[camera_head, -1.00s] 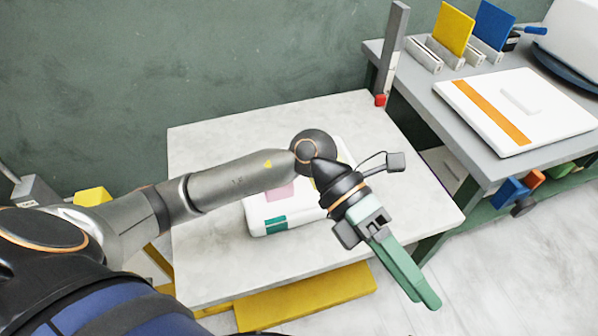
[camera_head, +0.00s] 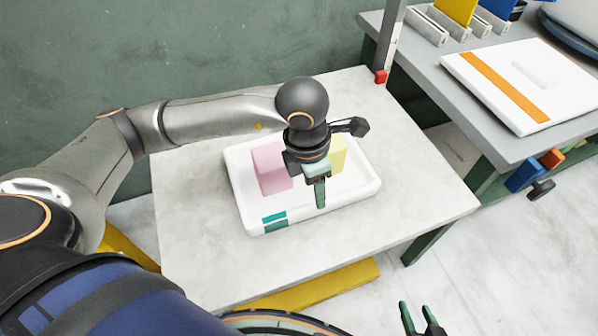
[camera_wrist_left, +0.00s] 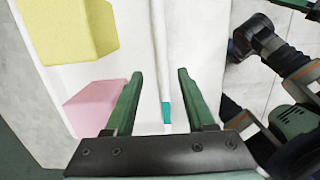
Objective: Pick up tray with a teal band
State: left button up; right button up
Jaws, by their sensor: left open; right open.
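A white tray (camera_head: 362,188) with a teal band (camera_head: 275,222) at its front left part lies on a pale table. A pink block (camera_head: 268,170) and a yellow block (camera_head: 337,155) stand in it. My left gripper (camera_head: 320,204) is open and points down over the tray's front side. In the left wrist view, my left gripper's fingers (camera_wrist_left: 158,76) are apart, with the tray's wall and teal band (camera_wrist_left: 166,112) seen between them. Whether they touch the wall cannot be told. My right gripper (camera_head: 419,307) is open and empty at the bottom edge of the head view.
The pale table (camera_head: 190,250) has free room left and front of the tray. At the right, a grey bench (camera_head: 440,110) holds a white tray with an orange band (camera_head: 505,88) and several slotted holders. A grey post (camera_head: 388,40) rises at the table's back corner.

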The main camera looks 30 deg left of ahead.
pick_arm(q)
jog(key=f, duration=0.5)
jog(key=shift+w+d+f, duration=0.1)
jog(key=shift+d+f, duration=0.1)
jog(key=shift+d, duration=0.15)
grip_shut()
